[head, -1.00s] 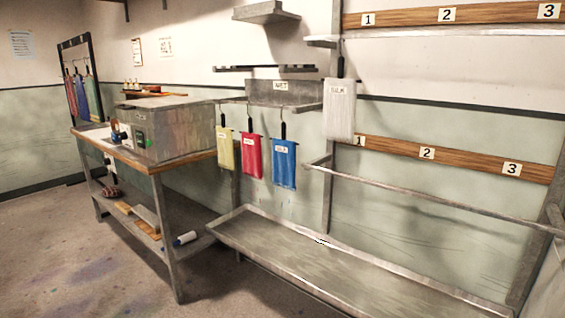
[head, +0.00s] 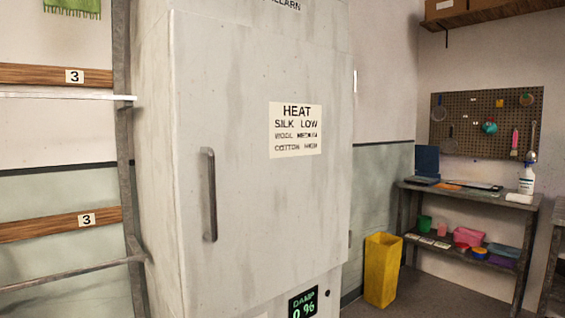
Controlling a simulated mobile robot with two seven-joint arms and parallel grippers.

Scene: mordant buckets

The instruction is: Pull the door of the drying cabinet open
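The drying cabinet (head: 265,210) is a tall pale grey box in the middle of the head view. Its door (head: 285,200) looks shut. A dark vertical bar handle (head: 210,195) sits on the left part of the door. A label (head: 296,129) on the door reads HEAT, SILK LOW, with lines for wool and cotton below. A small display (head: 303,303) under the door reads DAMP 0 %. Neither of my grippers shows in the view.
A metal rack with a numbered wooden rail (head: 60,224) stands close on the left. A yellow bin (head: 382,270) stands on the floor right of the cabinet. Further right are a workbench (head: 470,196) with coloured containers below and a pegboard (head: 487,124) above.

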